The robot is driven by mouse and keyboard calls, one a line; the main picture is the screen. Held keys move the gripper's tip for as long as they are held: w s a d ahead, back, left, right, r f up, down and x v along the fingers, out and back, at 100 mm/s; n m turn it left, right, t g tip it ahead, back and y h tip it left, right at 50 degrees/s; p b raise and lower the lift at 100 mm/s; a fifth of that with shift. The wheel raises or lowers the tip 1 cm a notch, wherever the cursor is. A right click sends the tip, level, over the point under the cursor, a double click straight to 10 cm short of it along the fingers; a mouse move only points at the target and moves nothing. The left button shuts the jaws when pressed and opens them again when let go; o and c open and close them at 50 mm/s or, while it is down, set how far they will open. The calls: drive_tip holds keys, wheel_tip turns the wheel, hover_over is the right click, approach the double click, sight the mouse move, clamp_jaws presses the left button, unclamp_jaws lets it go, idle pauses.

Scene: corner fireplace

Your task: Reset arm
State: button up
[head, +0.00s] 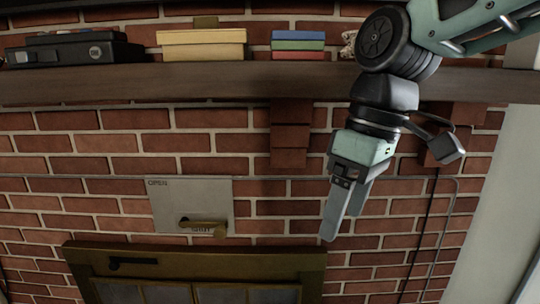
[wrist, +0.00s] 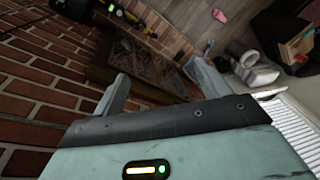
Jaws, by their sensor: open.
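My gripper (head: 345,212) hangs from my arm at the right of the head view, pointing down in front of the brick wall. Its jaws are apart and nothing shows between them. In the wrist view my gripper (wrist: 163,82) has its two fingers spread to the left and right, with empty space between them. My gripper is below the wooden mantel and right of the metal damper plate, touching neither as far as I can see.
The wooden mantel (head: 200,84) holds black cases (head: 75,53), yellow boxes (head: 201,46) and stacked books (head: 298,45). A metal plate with a handle (head: 190,206) is on the brick wall above the fireplace door frame (head: 195,262). A pink item (wrist: 219,16) lies on the floor.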

drive_tip(key=s+d+f+m+h, duration=0.2)
drive_tip(key=s+d+f, duration=0.2)
drive_tip(key=s+f, duration=0.95)
wheel_tip(320, 180, down, 11)
drive_tip(key=b, duration=1)
drive_tip(key=shift+w+t, duration=0.3)
drive_tip(key=shift+w, duration=0.1)
